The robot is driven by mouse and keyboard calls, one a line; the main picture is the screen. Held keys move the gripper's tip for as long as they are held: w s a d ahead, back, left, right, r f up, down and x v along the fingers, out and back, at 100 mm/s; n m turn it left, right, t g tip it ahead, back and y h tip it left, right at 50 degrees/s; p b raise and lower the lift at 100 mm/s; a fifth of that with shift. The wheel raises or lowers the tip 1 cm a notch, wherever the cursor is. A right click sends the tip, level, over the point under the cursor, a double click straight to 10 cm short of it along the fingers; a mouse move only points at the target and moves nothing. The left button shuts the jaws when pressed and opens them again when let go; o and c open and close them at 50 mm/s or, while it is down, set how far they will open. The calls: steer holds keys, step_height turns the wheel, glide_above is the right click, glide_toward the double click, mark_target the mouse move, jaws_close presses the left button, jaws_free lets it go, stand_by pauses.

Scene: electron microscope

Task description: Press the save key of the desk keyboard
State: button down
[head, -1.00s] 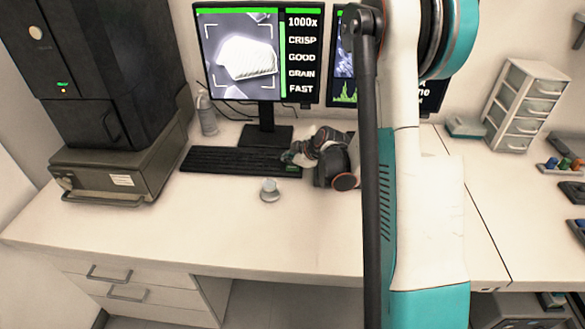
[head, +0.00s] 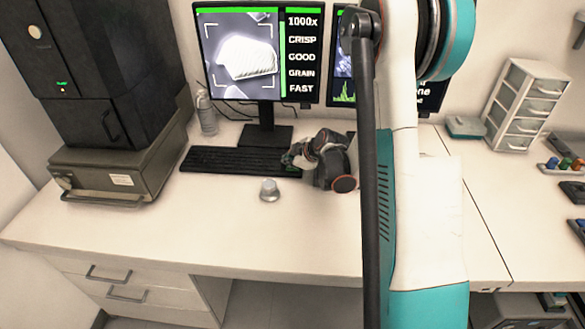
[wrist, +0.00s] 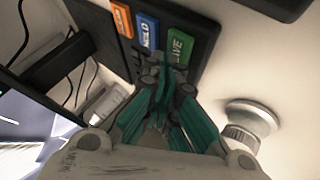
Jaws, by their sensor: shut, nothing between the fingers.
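The desk keyboard (head: 232,161) lies on the desk in front of the left monitor. In the wrist view, its right end shows an orange key (wrist: 121,18), a blue key (wrist: 148,32) whose label seems to end in "LD", and a green key (wrist: 181,47) reading "LIVE". I cannot read a save label on any key; the orange key's label is cut off. My gripper (wrist: 168,68) is shut and empty, its tips at the keyboard's right end, close beside the green key. In the head view my gripper (head: 290,160) covers part of that end. I cannot tell whether the tips touch.
A round grey knob (head: 269,190) stands on the desk in front of the keyboard, and it also shows in the wrist view (wrist: 240,127). The left monitor (head: 240,55) stands behind the keyboard, with a bottle (head: 207,116) beside it. The desk front is clear.

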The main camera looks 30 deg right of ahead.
mark_target(291, 169)
steer(key=shift+f, duration=0.4)
stand_by(0.3)
steer(key=shift+r+p, duration=0.45)
steer(key=shift+r, duration=0.35)
steer(key=shift+r, duration=0.1)
steer(key=shift+r+p, duration=1.55)
steer(key=shift+r, duration=0.85)
